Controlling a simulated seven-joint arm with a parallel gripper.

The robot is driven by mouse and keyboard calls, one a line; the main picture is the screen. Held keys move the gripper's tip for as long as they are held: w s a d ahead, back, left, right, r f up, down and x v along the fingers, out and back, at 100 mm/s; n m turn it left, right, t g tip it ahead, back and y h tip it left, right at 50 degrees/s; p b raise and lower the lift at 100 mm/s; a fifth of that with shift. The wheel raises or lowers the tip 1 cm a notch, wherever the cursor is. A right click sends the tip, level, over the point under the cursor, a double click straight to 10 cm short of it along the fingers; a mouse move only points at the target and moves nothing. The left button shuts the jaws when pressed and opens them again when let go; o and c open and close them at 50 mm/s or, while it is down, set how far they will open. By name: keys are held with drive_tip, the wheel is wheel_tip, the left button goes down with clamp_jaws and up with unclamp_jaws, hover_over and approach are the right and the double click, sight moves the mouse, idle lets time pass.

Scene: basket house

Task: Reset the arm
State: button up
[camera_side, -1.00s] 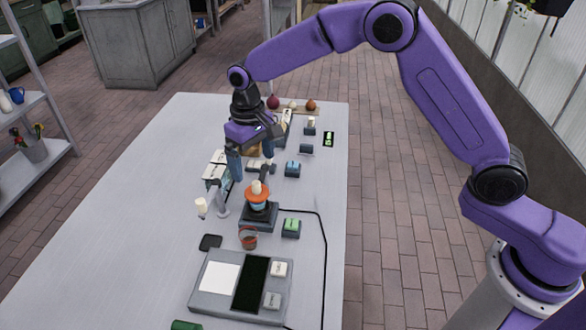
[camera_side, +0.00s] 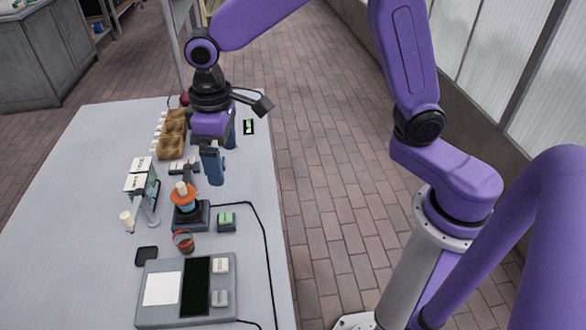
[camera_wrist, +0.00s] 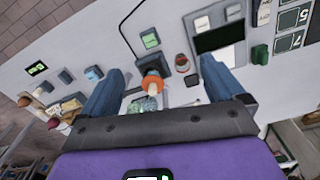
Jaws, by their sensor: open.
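My gripper (camera_side: 212,165) hangs above the grey table's (camera_side: 80,190) right side, fingers pointing down. It is open, with nothing between the fingers. In the wrist view, the two blue-grey fingers (camera_wrist: 163,75) are spread wide. The orange-topped device (camera_side: 184,198) on a dark base stands below and in front of the gripper. In the wrist view its orange part (camera_wrist: 152,86) shows between the fingers, some distance away. My gripper touches nothing that I can see.
A green-topped block (camera_side: 226,220), a red-rimmed cup (camera_side: 183,241) and a grey panel (camera_side: 225,312) stand nearer the front. White cards (camera_side: 140,181) and a brown carton (camera_side: 172,142) are to the left. A black cable (camera_side: 262,235) runs along the right. The table's left side is clear.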

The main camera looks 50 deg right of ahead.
drive_tip(key=s+d+n, duration=0.3)
drive_tip(key=s+d, duration=0.4)
drive_tip(key=s, duration=0.4)
drive_tip(key=s+d+n, duration=0.3)
drive_tip(key=s+d, duration=0.5)
drive_tip(key=s, duration=0.4)
drive_tip(key=shift+d+r, duration=0.3)
